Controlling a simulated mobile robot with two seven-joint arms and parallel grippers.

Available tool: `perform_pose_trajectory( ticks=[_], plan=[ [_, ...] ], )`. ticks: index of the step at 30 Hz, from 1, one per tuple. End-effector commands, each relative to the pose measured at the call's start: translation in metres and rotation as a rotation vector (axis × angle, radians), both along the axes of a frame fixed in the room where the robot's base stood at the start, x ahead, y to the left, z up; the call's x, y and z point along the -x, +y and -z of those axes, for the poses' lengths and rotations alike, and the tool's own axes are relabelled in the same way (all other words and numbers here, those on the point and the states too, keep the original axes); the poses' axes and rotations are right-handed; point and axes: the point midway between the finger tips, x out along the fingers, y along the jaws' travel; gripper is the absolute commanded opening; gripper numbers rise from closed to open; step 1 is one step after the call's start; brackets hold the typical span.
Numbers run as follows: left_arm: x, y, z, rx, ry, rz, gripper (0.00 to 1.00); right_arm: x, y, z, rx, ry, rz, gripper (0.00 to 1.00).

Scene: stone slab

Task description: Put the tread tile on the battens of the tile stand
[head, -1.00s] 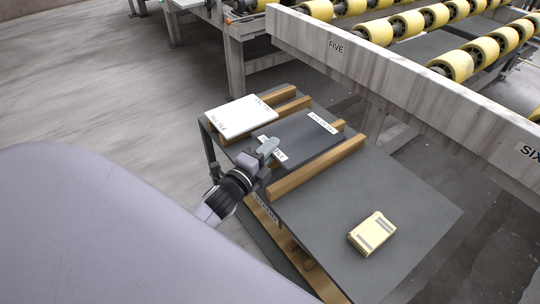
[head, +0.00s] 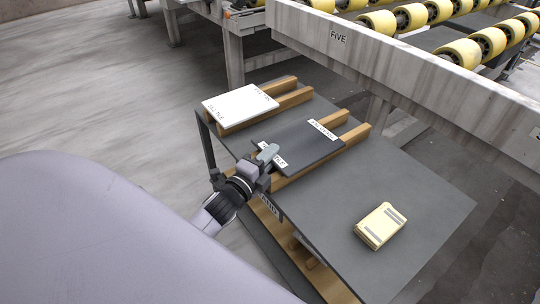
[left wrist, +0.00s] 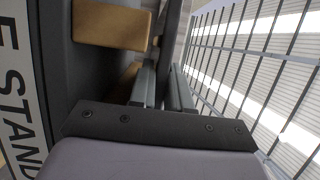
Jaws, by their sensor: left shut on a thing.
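The dark tread tile (head: 300,143) lies flat over the right pair of wooden battens (head: 353,135) on the tile stand (head: 345,200). Its white labels are too small to read fully. My left gripper (head: 267,154) is shut on the near-left edge of the tread tile. In the left wrist view, its fingers (left wrist: 163,88) pinch the dark tile edge (left wrist: 173,35) beside two batten ends (left wrist: 108,25). I cannot tell whether the tile touches the battens. My right gripper is not in view.
A white tile (head: 240,104) lies on the left pair of battens. A cream block (head: 380,226) with grey strips sits on the bare right part of the stand. Grey floor is open at left.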

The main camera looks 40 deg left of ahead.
Motion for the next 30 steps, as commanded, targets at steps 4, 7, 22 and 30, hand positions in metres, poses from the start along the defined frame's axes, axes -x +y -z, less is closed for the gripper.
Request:
perform_pose_trajectory(
  ticks=[4,7,22,30],
  plan=[
    [-0.001,0.000,-0.003,0.001,-0.007,0.002,0.00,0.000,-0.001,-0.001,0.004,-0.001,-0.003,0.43],
    [-0.001,0.000,-0.003,0.001,-0.007,0.002,0.00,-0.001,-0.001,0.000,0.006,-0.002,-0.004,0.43],
    [-0.001,0.000,0.005,0.002,-0.007,0.001,0.00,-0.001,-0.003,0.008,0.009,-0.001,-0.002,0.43],
    [-0.001,0.000,0.007,0.001,-0.006,0.001,0.47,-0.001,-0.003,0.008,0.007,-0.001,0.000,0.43]
  ],
)
